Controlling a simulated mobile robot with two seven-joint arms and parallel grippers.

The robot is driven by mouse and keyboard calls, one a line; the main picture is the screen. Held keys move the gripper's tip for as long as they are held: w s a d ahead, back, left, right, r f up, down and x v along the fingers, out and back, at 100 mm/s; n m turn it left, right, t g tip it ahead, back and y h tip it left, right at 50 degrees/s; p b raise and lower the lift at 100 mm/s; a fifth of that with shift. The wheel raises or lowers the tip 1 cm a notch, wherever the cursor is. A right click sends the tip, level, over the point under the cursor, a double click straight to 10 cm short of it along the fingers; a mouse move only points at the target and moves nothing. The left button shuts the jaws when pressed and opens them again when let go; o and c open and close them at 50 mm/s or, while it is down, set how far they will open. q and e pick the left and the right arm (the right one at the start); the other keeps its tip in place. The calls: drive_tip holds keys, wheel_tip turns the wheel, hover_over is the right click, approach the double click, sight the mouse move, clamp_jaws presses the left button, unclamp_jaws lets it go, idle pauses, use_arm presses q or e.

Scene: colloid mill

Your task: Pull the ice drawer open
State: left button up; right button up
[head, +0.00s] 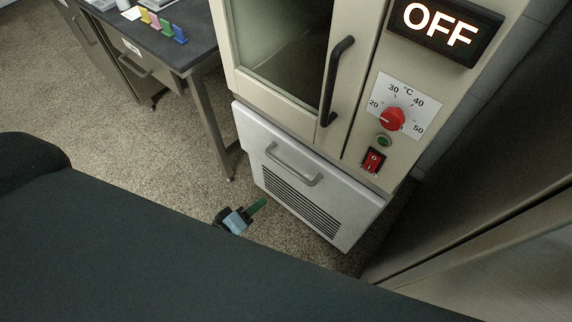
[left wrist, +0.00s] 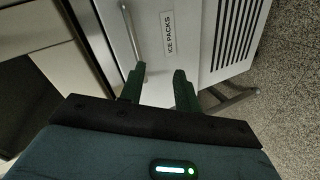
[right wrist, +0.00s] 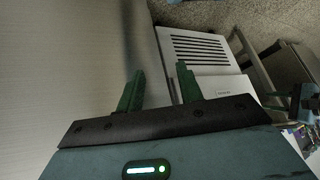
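The ice drawer (head: 340,202) is the white front with dark vent slats at the bottom of the cabinet. Its grey bar handle (head: 293,170) lies across the upper part of the front. I cannot tell whether the front stands out from the cabinet. In the left wrist view the handle (left wrist: 131,35) is ahead of my left gripper (left wrist: 158,80), beside an "ICE PACKS" label (left wrist: 168,35). The left gripper is open and empty, apart from the handle; in the head view (head: 258,206) it is below and left of it. My right gripper (right wrist: 157,82) is open and empty; the vented front (right wrist: 195,45) is beyond it.
Above the drawer are a glass door with a black handle (head: 336,82), a red dial (head: 392,118), a red switch (head: 373,160) and an "OFF" display (head: 445,28). A dark-topped bench (head: 190,55) stands at left. Speckled floor (head: 130,160) is open before it.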

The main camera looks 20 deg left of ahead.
sight(282, 162)
use_arm(q)
drive_tip(key=shift+w+d+f+n+t+h+b, duration=0.1)
drive_tip(key=shift+w+d+n+t+h+b, duration=0.4)
drive_tip(key=shift+w, duration=2.1)
drive_tip(key=shift+w+d+f+n+t+y+b, duration=0.15)
drive_tip(key=shift+w+n+b, duration=0.65)
drive_tip(key=shift+w, duration=1.85)
drive_tip(key=shift+w+d+f+n+t+h+b, duration=0.15)
drive_tip(key=shift+w+d+n+h+b, duration=0.45)
drive_tip(key=shift+w, duration=2)
drive_tip(key=shift+a+r+y, duration=0.1)
drive_tip(key=shift+a+y, duration=0.1)
drive_tip(key=shift+y, duration=0.15)
clamp_jaws()
